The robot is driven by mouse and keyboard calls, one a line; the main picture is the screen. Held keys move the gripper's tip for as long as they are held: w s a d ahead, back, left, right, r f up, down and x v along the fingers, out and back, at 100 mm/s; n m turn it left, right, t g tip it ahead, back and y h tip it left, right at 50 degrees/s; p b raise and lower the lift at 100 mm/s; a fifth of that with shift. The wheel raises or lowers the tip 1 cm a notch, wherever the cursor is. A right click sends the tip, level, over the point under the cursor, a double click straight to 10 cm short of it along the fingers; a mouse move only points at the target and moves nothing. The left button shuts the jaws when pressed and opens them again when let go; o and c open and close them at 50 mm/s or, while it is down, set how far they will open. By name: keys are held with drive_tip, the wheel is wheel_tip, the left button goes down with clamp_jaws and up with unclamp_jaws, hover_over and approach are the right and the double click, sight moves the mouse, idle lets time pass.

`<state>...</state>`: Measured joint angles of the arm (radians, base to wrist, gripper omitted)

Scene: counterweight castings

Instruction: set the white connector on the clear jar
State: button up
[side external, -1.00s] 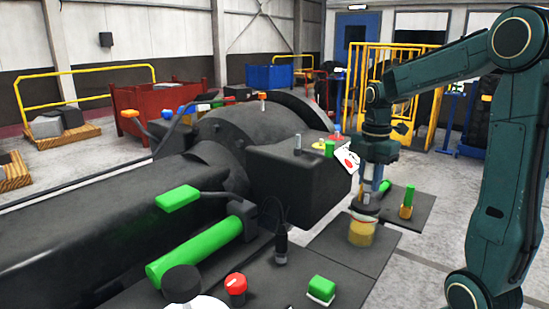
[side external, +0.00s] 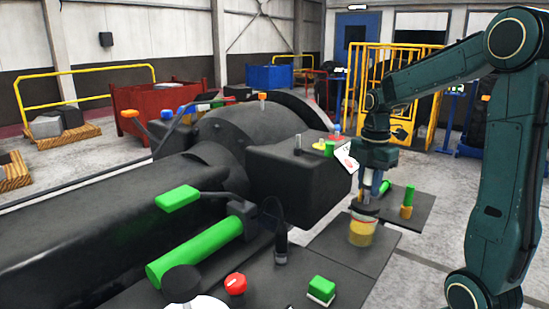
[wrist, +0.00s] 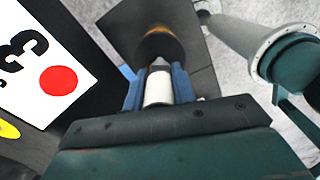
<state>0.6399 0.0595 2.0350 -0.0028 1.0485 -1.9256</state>
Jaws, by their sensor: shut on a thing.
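My gripper (wrist: 158,90) is shut on the white connector (wrist: 158,88), which sits between its blue fingers with its narrower grey end pointing away from the wrist camera. In the side view my gripper (side external: 370,188) is above the clear jar (side external: 361,236), with the connector largely hidden by the fingers. The jar has yellowish contents and stands upright on a dark mat. In the wrist view the jar (wrist: 160,36) shows as a round orange-and-dark shape just beyond the connector's tip. I cannot tell whether connector and jar touch.
A big dark casting (side external: 300,180) stands close left of my gripper, with a white tag (side external: 347,158) hanging near it. A green-and-white block (side external: 321,290) lies in front; the mat between is clear.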

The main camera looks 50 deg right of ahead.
sight(371, 167)
drive_tip(key=shift+f, duration=1.05)
drive_tip(key=o, duration=0.9)
drive_tip(key=shift+r, duration=0.1)
wheel_tip(371, 167, up, 14)
drive_tip(key=shift+f, duration=0.2)
idle(0.7)
